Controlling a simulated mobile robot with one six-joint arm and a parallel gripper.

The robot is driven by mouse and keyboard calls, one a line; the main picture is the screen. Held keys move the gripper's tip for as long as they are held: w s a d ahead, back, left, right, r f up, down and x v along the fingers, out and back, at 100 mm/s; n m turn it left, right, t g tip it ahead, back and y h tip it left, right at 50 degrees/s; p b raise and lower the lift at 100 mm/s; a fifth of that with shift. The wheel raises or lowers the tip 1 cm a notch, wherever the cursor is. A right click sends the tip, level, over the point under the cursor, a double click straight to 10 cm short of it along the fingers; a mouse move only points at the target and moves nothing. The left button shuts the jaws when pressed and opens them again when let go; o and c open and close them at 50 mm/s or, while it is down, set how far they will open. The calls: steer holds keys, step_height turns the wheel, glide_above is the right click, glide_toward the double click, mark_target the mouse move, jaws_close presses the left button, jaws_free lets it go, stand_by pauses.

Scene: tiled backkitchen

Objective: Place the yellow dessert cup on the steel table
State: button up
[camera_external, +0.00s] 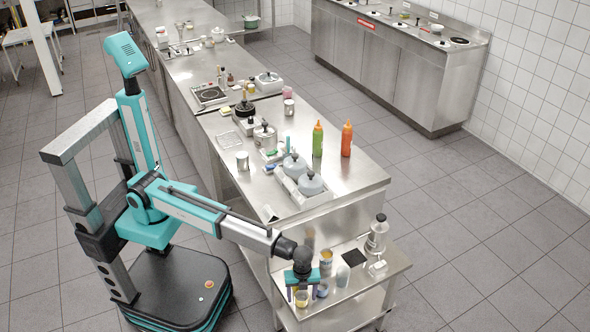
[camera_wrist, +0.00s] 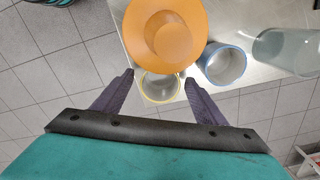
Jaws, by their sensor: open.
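The yellow dessert cup (camera_external: 302,299) is a small clear cup with a yellow rim, near the front-left edge of a small low steel table (camera_external: 393,262). In the wrist view the cup (camera_wrist: 160,92) shows between my fingertips, its far side partly covered by a large orange round thing (camera_wrist: 190,22). My gripper (camera_external: 302,291) is open, right at the cup, with one finger on each side in the picture. I cannot tell whether a finger touches the cup. The wrist view also shows my gripper (camera_wrist: 155,82) open.
A blue-rimmed cup (camera_wrist: 224,66) stands close to the right of the yellow one. A clear glass (camera_wrist: 288,48) is farther right. The larger steel counter (camera_external: 355,183) carries bottles and lidded pots.

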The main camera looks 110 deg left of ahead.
steer(key=shift+f, duration=0.5)
steer(key=c, duration=1.3)
steer(key=shift+r, duration=0.2)
steer(key=shift+r, duration=4.85)
